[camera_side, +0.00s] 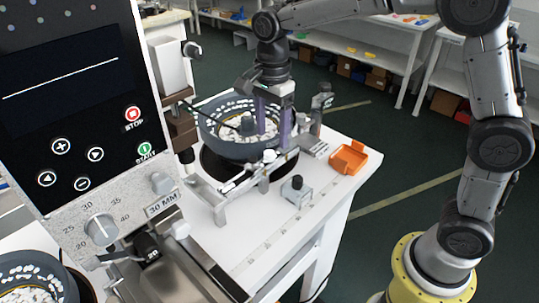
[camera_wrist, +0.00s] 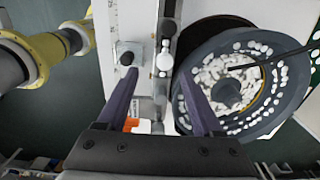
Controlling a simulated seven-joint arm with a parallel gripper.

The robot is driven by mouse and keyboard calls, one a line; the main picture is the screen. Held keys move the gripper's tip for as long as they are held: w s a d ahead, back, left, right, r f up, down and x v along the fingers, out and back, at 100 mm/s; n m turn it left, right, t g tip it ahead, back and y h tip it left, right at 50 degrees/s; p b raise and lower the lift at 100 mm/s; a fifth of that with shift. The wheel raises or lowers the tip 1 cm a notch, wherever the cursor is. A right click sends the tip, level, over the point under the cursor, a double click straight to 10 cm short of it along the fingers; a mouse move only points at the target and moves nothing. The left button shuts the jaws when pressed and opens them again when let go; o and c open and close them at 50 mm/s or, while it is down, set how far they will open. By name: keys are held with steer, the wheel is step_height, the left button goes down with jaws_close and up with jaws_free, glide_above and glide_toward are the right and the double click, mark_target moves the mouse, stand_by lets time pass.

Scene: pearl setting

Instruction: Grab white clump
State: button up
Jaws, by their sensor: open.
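White pieces (camera_wrist: 225,75) lie heaped in the middle of a dark grey round feeder bowl (camera_wrist: 283,110), with more pieces in pockets around its rim. The bowl (camera_side: 222,149) also shows in the side view. A small white clump (camera_wrist: 164,59) sits on a metal rail just outside the bowl, and white bits (camera_side: 268,156) show there in the side view. My gripper (camera_wrist: 158,74) points down with its two purple fingers spread and nothing held between them. In the side view my gripper (camera_side: 272,134) is over the near right part of the bowl, hiding some of the heap.
An orange tray (camera_side: 348,158) lies right of the bowl on the white table (camera_side: 262,236). A small block with a knob (camera_side: 297,190) stands near the front edge. A control panel (camera_side: 75,90) rises at left. A dark rod (camera_wrist: 285,58) reaches over the bowl.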

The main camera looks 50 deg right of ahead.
mark_target(269, 152)
steer(key=shift+w+f, duration=0.2)
steer(key=shift+f, duration=1.2)
steer(key=shift+w+f, duration=0.15)
steer(key=shift+f, duration=1.25)
jaws_close()
